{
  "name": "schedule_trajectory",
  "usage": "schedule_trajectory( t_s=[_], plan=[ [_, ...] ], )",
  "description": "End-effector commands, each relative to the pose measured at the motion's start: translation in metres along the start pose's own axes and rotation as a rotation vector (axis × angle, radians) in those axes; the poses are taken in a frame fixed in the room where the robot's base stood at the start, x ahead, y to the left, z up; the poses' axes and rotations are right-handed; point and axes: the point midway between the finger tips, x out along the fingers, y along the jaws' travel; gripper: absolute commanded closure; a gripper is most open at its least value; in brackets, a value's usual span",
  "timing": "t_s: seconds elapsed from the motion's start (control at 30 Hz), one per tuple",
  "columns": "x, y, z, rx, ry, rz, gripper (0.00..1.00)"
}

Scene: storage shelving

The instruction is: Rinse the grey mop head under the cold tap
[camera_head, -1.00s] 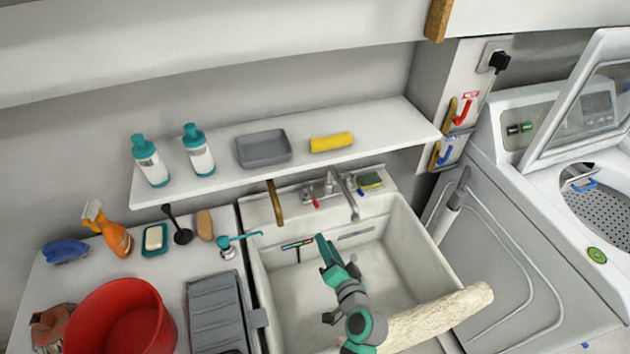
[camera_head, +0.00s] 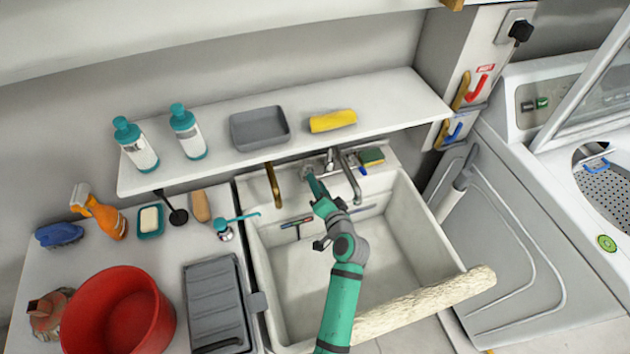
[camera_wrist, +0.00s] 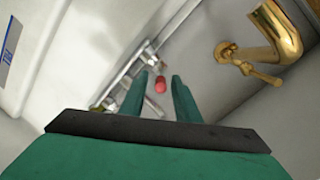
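No grey mop head can be made out in either view. The sink (camera_head: 290,315) is a white basin and looks empty of water. A chrome tap (camera_head: 353,180) stands at its back wall, with a blue handle (camera_head: 363,171) on its right. My gripper (camera_head: 311,178) reaches over the basin to the left side of this tap. In the wrist view my gripper (camera_wrist: 160,77) has its two green fingers apart. A red handle (camera_wrist: 160,85) shows between or just beyond the fingertips; contact cannot be told. A brass tap (camera_wrist: 275,35) is to the right there.
A cream fluffy roll (camera_head: 425,304) lies across the sink's front edge. A shelf (camera_head: 375,118) overhangs the back. Red (camera_head: 477,88) and blue (camera_head: 453,133) wall levers are at right.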

Motion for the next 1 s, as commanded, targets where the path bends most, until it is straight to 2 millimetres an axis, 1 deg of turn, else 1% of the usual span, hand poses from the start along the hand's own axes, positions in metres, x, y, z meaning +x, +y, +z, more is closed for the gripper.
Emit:
schedule_trajectory(
  t_s=[0.03, 0.1, 0.2, 0.5, 0.53, 0.57, 0.6, 0.63, 0.87, 1.0],
  plan=[
    [0.006, -0.001, 0.000, -0.002, -0.001, -0.001, 0.71],
    [0.012, -0.001, 0.001, -0.002, -0.003, -0.001, 0.71],
    [0.017, -0.001, 0.001, -0.001, -0.002, -0.001, 0.71],
    [0.019, -0.001, 0.001, -0.001, -0.001, -0.001, 0.71],
    [0.019, -0.001, 0.001, -0.001, -0.001, -0.001, 0.75],
    [0.019, -0.001, 0.001, -0.001, -0.001, -0.001, 0.82],
    [0.019, -0.001, 0.001, -0.001, -0.001, -0.001, 0.92],
    [0.019, -0.001, 0.001, -0.001, -0.001, -0.001, 0.99],
    [0.018, 0.000, 0.000, 0.001, 0.003, 0.003, 1.00],
    [0.015, 0.008, -0.006, 0.013, 0.043, 0.038, 1.00]
  ],
)
